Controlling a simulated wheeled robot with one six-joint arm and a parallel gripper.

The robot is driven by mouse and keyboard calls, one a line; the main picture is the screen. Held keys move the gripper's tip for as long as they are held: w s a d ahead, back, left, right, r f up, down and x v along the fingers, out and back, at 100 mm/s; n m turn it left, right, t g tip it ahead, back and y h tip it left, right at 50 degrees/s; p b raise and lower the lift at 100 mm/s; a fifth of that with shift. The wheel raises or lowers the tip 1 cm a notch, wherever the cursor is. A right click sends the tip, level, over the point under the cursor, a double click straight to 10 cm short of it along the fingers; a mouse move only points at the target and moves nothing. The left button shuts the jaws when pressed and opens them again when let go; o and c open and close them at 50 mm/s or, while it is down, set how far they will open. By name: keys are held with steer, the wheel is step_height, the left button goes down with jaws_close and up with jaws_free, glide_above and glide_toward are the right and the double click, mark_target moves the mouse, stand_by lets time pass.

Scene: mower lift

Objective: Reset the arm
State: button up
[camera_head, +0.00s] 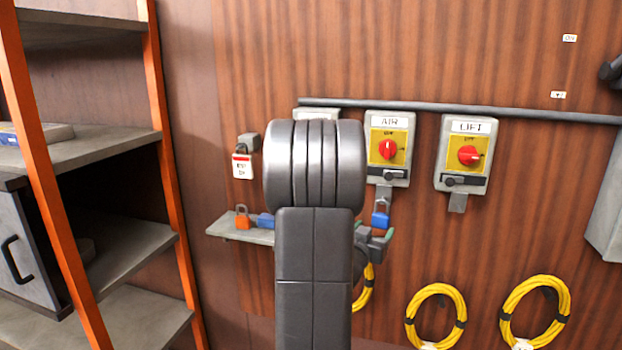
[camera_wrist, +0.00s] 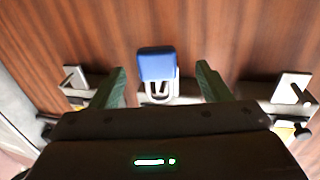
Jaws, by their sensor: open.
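My arm stands in the middle of the head view and hides part of the wall behind it. My gripper (camera_head: 376,232) shows only partly, past the right side of the arm, just below a blue padlock (camera_head: 381,214). That padlock hangs under the AIR switch box (camera_head: 407,150), with its red knob on a yellow plate. In the wrist view my gripper (camera_wrist: 162,80) is open, with one green finger on each side of the blue padlock (camera_wrist: 157,64) and gaps between. The padlock's shackle is by a grey tab.
A LIFT switch box (camera_head: 487,160) is to the right under a long pipe (camera_head: 460,109). A small shelf (camera_head: 235,231) holds an orange padlock (camera_head: 242,217) and another blue one (camera_head: 265,221). Yellow hose coils (camera_head: 410,318) hang low. An orange-framed rack (camera_head: 60,200) stands left.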

mark_target(381, 213)
steer(key=r, duration=0.1)
steer(key=d+r, duration=0.1)
steer(key=r, duration=0.1)
steer(key=d+r, duration=0.1)
steer(key=shift+r, duration=0.25)
steer(key=w, duration=0.2)
steer(key=w+d+f, duration=0.1)
steer(key=w, duration=0.1)
steer(key=w+d+f, duration=0.1)
steer(key=w, duration=0.2)
steer(key=shift+w, duration=0.1)
steer(key=shift+s+a+r, duration=0.15)
steer(key=shift+s+r, duration=0.2)
steer(key=shift+s, duration=0.15)
steer(key=shift+s+a+r, duration=0.15)
steer(key=shift+s+r, duration=0.15)
steer(key=shift+s, duration=0.15)
steer(key=shift+w+f, duration=0.15)
steer(key=shift+a+p, duration=0.1)
steer(key=shift+p, duration=0.2)
